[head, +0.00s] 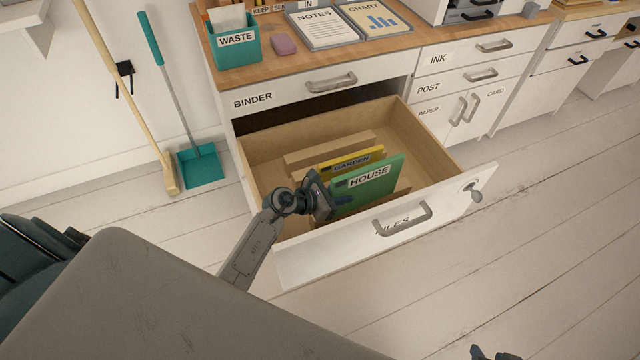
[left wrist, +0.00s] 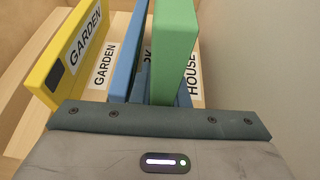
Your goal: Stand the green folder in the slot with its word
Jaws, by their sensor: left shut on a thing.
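The green folder (head: 368,184), labelled HOUSE, is upright in the open FILES drawer (head: 425,143). My left gripper (head: 328,197) is shut on its near left end. In the left wrist view the green folder (left wrist: 175,45) stands between bluish fingers. The floor label HOUSE (left wrist: 193,75) shows just right of it, and a partly hidden label ending in RK lies just left. I cannot tell whether its lower edge touches the drawer floor. The yellow GARDEN folder (head: 350,159) stands behind it, beside its own floor label GARDEN (left wrist: 103,66). My right gripper (head: 490,353) is partly cut off at the bottom edge.
The drawer's white front (head: 400,225) and wooden side walls surround the folders. The desk top above holds a teal waste bin (head: 235,45), a pink eraser (head: 284,44) and two trays. A broom (head: 130,90) and teal dustpan (head: 200,165) stand at left. The floor at right is clear.

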